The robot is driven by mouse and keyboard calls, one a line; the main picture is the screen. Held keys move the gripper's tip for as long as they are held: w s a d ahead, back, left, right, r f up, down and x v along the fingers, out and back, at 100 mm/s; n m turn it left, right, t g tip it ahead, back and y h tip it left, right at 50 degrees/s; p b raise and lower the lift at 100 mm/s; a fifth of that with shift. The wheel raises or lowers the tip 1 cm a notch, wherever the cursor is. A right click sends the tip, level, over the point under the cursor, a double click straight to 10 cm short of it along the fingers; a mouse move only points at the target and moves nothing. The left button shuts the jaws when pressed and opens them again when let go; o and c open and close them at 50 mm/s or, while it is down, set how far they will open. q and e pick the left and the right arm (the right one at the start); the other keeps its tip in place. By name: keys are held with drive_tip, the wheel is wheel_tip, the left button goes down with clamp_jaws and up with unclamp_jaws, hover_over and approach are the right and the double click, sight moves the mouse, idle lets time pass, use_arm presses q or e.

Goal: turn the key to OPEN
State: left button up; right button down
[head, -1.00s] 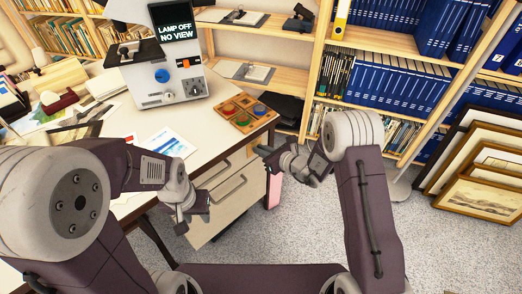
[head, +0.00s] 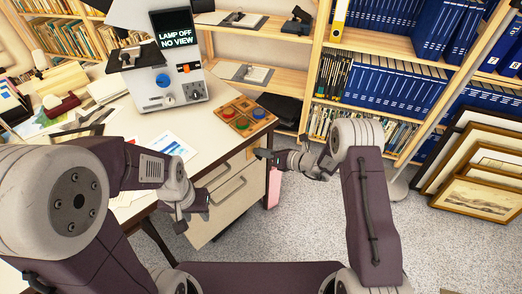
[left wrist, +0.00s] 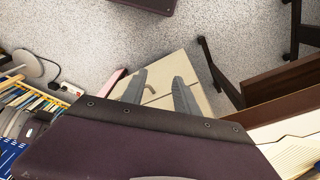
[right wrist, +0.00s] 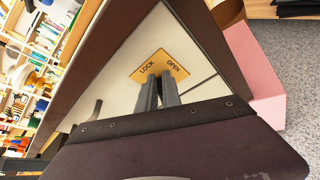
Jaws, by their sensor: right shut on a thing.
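A yellow plate (right wrist: 160,67) on the pale drawer front carries the words LOCK on its left and OPEN on its right in the right wrist view. My right gripper (right wrist: 157,86) is shut at the lower edge of this plate, fingers close together. The key between its fingertips is hidden, so its angle cannot be told. In the head view my right gripper (head: 262,154) reaches the desk's right front corner. My left gripper (left wrist: 158,90) is open and empty, and in the head view it hangs before the drawers (head: 224,204).
A pink block (head: 274,187) is beside the desk corner, close to my right gripper. A wooden tray with coloured discs (head: 244,116) sits on the desktop above. Framed prints (head: 485,196) lean at the right. Carpet is clear between.

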drive_tip(key=shift+w+d+f+m+g+y, duration=0.15)
drive_tip(key=shift+m+g+y, duration=0.35)
drive_tip(key=shift+m, duration=0.5)
drive_tip(key=shift+w+d+f+m+y+b, duration=0.15)
drive_tip(key=shift+m+y+b, duration=0.35)
drive_tip(key=shift+m, duration=0.65)
drive_tip(key=shift+s+a+f+m+y+b, duration=0.1)
drive_tip(key=shift+f+m+y+b, duration=0.2)
drive_tip(key=shift+m+y, duration=0.65)
drive_tip(key=shift+w+d+f+m+y+b, duration=0.1)
drive_tip(key=shift+m+y+b, duration=0.3)
drive_tip(key=shift+m, duration=1)
drive_tip(key=c, duration=1.6)
unclamp_jaws()
drive_tip(key=shift+o, duration=0.2)
